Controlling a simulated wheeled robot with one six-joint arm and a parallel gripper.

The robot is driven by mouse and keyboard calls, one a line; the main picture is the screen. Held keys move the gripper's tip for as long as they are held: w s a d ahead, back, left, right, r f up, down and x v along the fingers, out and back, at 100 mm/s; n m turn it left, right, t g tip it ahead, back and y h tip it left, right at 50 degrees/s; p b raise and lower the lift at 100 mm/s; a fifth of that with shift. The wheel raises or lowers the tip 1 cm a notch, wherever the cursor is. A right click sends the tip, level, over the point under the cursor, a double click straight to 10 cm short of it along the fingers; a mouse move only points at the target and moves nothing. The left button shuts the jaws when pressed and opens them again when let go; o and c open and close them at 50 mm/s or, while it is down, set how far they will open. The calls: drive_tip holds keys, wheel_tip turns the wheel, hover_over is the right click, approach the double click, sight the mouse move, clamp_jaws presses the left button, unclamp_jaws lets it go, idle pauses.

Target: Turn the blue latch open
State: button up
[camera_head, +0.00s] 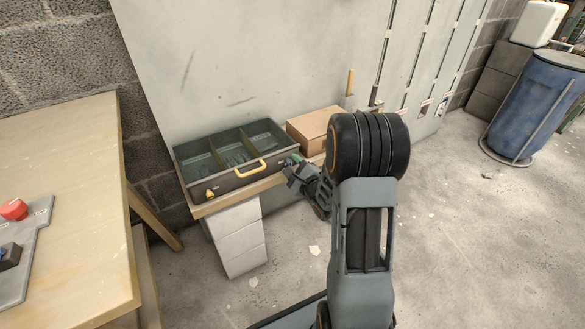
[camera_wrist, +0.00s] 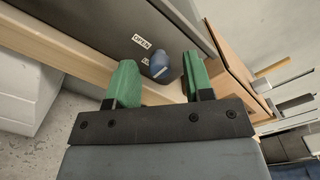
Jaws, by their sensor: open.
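The blue latch (camera_wrist: 160,66) is a small rounded knob with a pale line, on the grey front of the compartment box (camera_head: 233,183). In the wrist view it lies between the two green fingers of my gripper (camera_wrist: 159,64), with gaps on both sides. My gripper is open. In the head view my gripper (camera_head: 295,163) is at the right end of the box front, and I cannot make out the latch there. An "OPEN" label (camera_wrist: 141,41) is beside the latch, and a second label is partly covered by it.
The box has a yellow handle (camera_head: 250,169) and a yellow part (camera_head: 210,194) at its left. It stands on a wooden shelf (camera_head: 238,197) with a cardboard box (camera_head: 313,130) to the right. A wooden table (camera_head: 75,190) is at left. Open floor lies to the right.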

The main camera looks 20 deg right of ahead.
drive_tip(key=shift+w, duration=0.35)
drive_tip(key=shift+c, duration=0.5)
drive_tip(key=c, duration=0.7)
drive_tip(key=shift+d, duration=0.1)
clamp_jaws()
